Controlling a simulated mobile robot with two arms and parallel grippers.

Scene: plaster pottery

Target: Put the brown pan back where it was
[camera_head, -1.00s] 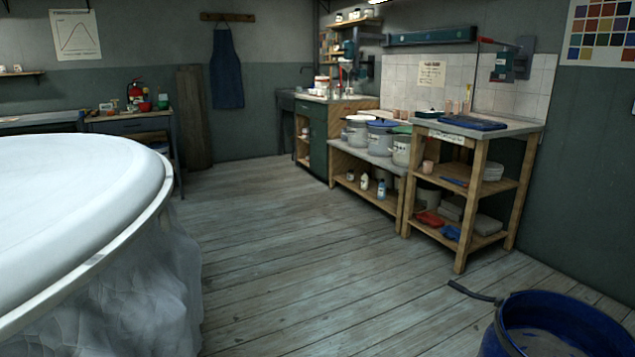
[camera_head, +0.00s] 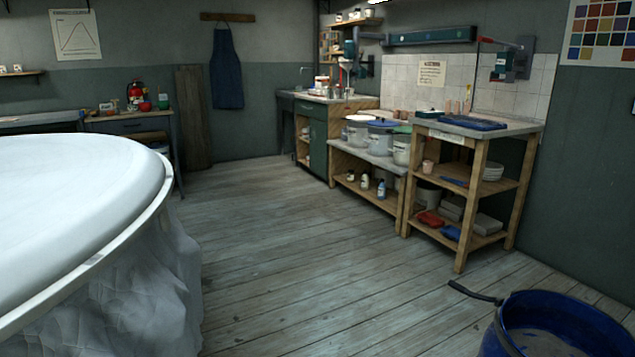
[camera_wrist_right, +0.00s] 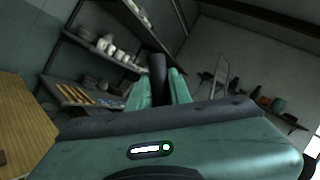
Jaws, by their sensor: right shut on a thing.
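In the right wrist view my right gripper (camera_wrist_right: 158,86) is shut on a narrow, dark, upright piece (camera_wrist_right: 158,68) that looks like a handle. It stands between the green fingers. The rest of the held thing is hidden, so I cannot tell from this view whether it is the brown pan. No brown pan can be made out in the head view. Neither of my grippers shows in the head view, and my left gripper is in no view.
A blue bucket (camera_head: 560,330) stands at the lower right. A wooden shelf unit (camera_head: 470,185) and a low bench with lidded pots (camera_head: 380,140) line the right wall. The plank floor (camera_head: 300,250) between is clear.

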